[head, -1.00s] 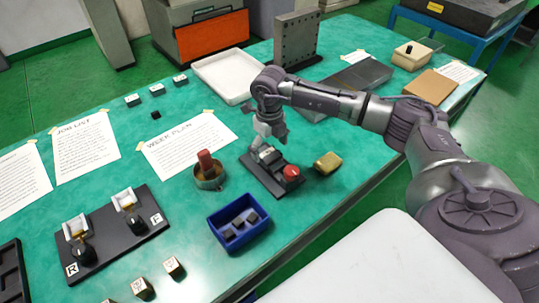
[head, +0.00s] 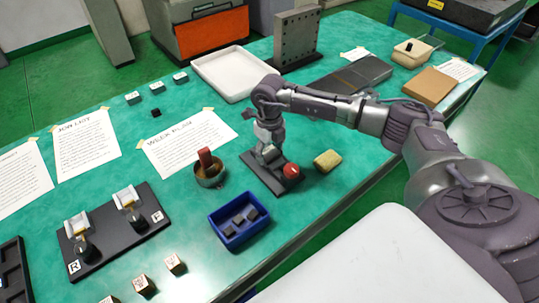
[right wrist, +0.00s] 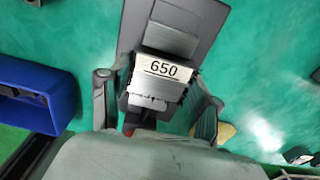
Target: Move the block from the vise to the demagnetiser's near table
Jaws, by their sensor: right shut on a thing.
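The vise (head: 283,184) is a dark base with a red knob, standing on the green bench in the middle of the head view. A pale metal block marked 650 (right wrist: 163,70) sits at the vise in the right wrist view. My right gripper (right wrist: 158,92) has a finger on each side of the block and is shut on it. In the head view my right gripper (head: 268,148) points down over the vise and hides the block. A long dark grey slab (head: 352,77) at the back right may be the demagnetiser; I cannot tell surely. My left gripper is out of view.
A blue bin (head: 222,236) with dark pieces stands in front of the vise. A round tin (head: 209,179) with a red piece is left of it, a yellowish block (head: 327,161) right. A white tray (head: 205,78) and an upright perforated plate (head: 297,38) stand behind.

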